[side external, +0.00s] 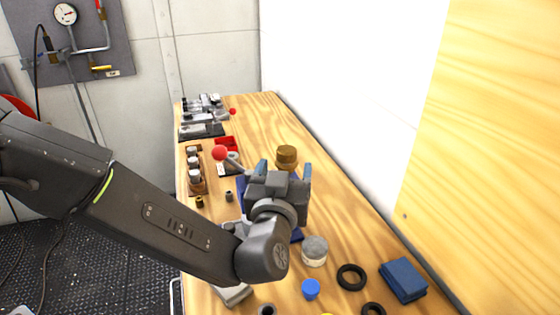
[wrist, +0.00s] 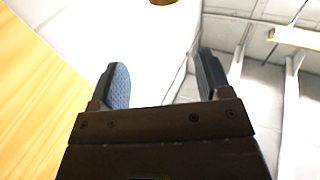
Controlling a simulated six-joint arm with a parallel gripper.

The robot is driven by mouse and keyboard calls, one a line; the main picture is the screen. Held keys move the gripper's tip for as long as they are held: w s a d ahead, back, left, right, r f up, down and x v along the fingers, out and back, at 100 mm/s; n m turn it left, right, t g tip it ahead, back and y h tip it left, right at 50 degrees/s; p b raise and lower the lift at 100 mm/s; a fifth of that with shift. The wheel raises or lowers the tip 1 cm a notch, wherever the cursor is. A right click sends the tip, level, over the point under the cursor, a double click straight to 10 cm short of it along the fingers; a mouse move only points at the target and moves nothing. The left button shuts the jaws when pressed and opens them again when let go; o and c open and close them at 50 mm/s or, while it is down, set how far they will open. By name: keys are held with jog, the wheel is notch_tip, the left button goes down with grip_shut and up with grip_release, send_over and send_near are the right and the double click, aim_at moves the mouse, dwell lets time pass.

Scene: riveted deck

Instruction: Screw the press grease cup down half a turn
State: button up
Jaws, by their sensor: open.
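The press grease cup appears as a brass, knurled cap (side external: 287,154) just beyond my gripper in the side view. My gripper (side external: 285,170) is open, with its two dark blue-grey fingers apart. The cap shows above the gap between the fingers, and I cannot tell from this view how far off it is. In the wrist view the open gripper (wrist: 163,78) has nothing between its fingers, and a sliver of a brass thing (wrist: 165,2), likely the cup, is cut off at the top edge. My gripper and wrist hide most of the blue press; its red ball handle (side external: 219,153) shows at the left.
On the wooden bench, a lidded round tin (side external: 314,250), a blue cap (side external: 311,289), black rings (side external: 351,277) and a folded blue cloth (side external: 403,280) lie in front. A wooden rack (side external: 195,170) and red tray (side external: 227,146) stand at the left.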

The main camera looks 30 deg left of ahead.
aim_at(284, 156)
jog(key=w+d+f+n+g+y, duration=0.2)
jog(key=d+n+g+y, duration=0.5)
jog(key=y, duration=0.2)
jog(key=x, duration=0.9)
jog(key=f+x, duration=0.1)
jog(key=x, duration=0.3)
jog(key=shift+a, duration=0.5)
jog(key=c, duration=0.9)
jog(key=shift+m+h, duration=0.3)
jog(key=shift+h, duration=0.1)
jog(key=m+t+h, duration=0.4)
jog(key=shift+s+a+h, duration=0.1)
jog(key=shift+h, duration=0.3)
jog(key=shift+m+t+h, duration=1)
jog(key=shift+m+h, duration=0.5)
jog(key=shift+h, duration=0.7)
